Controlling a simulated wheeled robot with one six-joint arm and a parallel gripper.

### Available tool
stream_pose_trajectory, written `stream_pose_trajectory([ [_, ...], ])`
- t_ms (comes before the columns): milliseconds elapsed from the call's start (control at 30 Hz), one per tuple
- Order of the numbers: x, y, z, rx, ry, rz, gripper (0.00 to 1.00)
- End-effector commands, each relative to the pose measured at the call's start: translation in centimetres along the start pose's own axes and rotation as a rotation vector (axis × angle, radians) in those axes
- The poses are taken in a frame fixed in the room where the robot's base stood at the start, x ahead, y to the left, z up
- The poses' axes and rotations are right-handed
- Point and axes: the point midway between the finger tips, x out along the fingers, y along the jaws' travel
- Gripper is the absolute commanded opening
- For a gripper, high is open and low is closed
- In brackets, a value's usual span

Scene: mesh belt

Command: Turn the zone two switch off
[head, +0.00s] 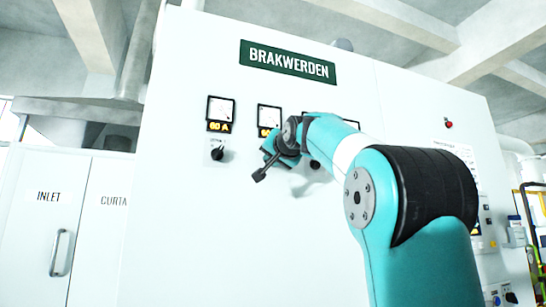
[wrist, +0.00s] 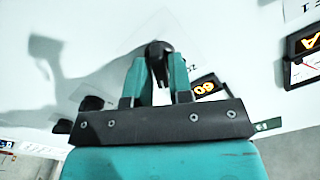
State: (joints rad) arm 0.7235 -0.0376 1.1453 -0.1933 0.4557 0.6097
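In the wrist view a black switch knob (wrist: 159,48) on the white panel sits between the tips of my gripper's two teal fingers (wrist: 158,75). The fingers stand apart on either side of it, but I cannot tell whether they press on it. A printed label beside it is mostly hidden. In the head view my gripper (head: 270,152) is close to the panel below the second meter (head: 269,116). The switch there is hidden by my gripper and arm. A black switch (head: 218,153) under the first meter (head: 220,109) is in clear view to the left.
The white cabinet (head: 180,220) carries a BRAKWERDEN sign (head: 288,62) and a red button (head: 449,124) at upper right. Another black knob (head: 314,164) shows just right of my gripper. Cabinet doors (head: 50,215) stand at left. The panel below the switches is bare.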

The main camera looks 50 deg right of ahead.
Motion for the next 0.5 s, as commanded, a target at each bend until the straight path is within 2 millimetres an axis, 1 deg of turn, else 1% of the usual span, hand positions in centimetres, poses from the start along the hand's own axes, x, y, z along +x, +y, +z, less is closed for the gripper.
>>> stream_pose_trajectory([
  [33, -0.02, -0.01, 0.0, 0.0, 0.0, 0.0, 0.08],
  [67, -0.02, -0.01, -0.01, 0.0, 0.0, 0.0, 0.02],
  [100, -0.02, -0.01, -0.01, 0.0, 0.0, 0.0, 0.0],
  [333, -0.03, -0.01, 0.0, -0.008, 0.0, 0.0, 0.0],
  [500, -0.03, -0.01, 0.01, -0.054, 0.0, -0.001, 0.0],
])
